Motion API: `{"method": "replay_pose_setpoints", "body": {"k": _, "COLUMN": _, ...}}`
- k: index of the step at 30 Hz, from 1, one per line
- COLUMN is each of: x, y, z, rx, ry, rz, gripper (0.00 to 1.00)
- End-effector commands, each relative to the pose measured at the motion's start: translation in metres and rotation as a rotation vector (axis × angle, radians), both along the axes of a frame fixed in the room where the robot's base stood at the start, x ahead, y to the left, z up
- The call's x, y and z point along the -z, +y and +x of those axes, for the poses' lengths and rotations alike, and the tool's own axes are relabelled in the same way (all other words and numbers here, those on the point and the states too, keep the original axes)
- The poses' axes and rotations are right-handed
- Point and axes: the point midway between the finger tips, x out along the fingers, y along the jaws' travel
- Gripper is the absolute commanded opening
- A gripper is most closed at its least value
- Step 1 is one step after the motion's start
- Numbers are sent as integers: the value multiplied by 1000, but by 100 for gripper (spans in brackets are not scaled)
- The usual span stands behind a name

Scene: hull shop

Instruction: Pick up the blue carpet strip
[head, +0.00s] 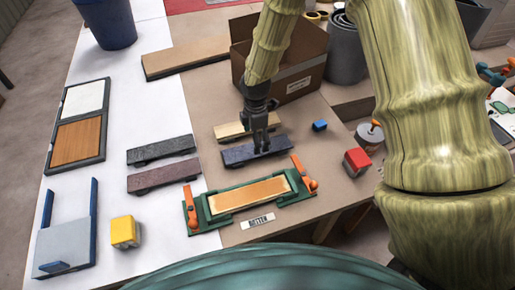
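The blue carpet strip (236,156) is a dark blue-grey bar lying on the brown tabletop, just behind the green clamp fixture. My gripper (261,150) points down at the strip's middle, and its fingertips overlap the strip in the picture. The fingers hide a small part of the strip. I cannot tell whether they touch it or how far apart they are. The strip looks level and close to the table.
A tan strip (232,130) lies close behind. Dark grey (160,150) and maroon (163,176) strips lie to the left. The green fixture (222,219) with orange handles stands in front. A blue block (320,126), red block (357,161) and cardboard box (300,75) are nearby.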

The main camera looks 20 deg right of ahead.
Motion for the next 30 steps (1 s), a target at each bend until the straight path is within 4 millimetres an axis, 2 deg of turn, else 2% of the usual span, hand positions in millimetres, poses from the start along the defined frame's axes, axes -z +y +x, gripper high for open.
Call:
{"method": "replay_pose_setpoints", "body": {"k": 5, "x": 7, "y": -2, "z": 1, "rx": 2, "ry": 2, "rz": 0, "gripper": 88}}
{"method": "replay_pose_setpoints", "body": {"k": 18, "x": 46, "y": -7, "z": 7, "rx": 1, "ry": 1, "rz": -1, "gripper": 88}}
{"method": "replay_pose_setpoints", "body": {"k": 30, "x": 53, "y": -7, "z": 7, "rx": 1, "ry": 0, "rz": 0, "gripper": 86}}
